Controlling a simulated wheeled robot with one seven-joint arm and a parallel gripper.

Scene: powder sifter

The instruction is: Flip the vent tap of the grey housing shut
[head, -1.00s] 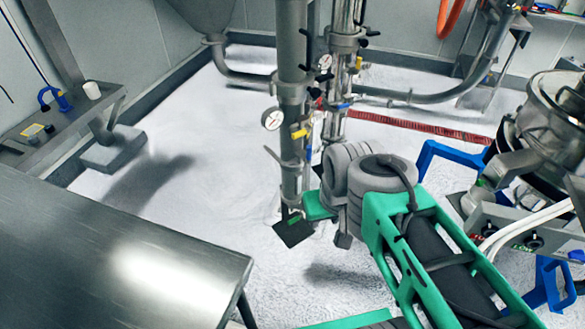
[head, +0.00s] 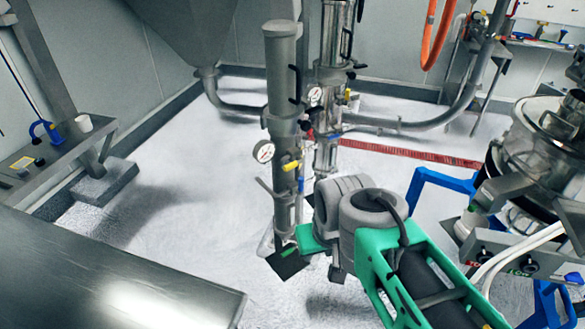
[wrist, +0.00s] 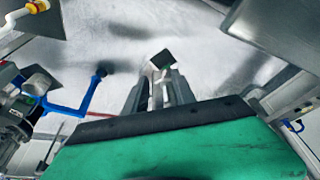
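The grey housing (head: 281,75) is a tall upright grey cylinder on a pipe, in the middle of the head view. A small tap with a yellow handle (head: 291,166) sits on its lower pipe, beside a round white gauge (head: 263,151). A dark lever (head: 295,84) is on the housing's upper side. I cannot tell for sure which one is the vent tap. My gripper is mostly hidden behind my green and grey wrist in the head view. In the wrist view its grey fingers (wrist: 160,88) point over the white floor, with a dark square at their tips. Their gap is unclear.
A shiny steel housing (head: 335,45) stands just right of the grey one. A steel table (head: 110,270) fills the lower left. A sifter machine (head: 545,140) and blue frame (head: 430,185) stand at right. The floor (head: 170,170) left of the housing is clear.

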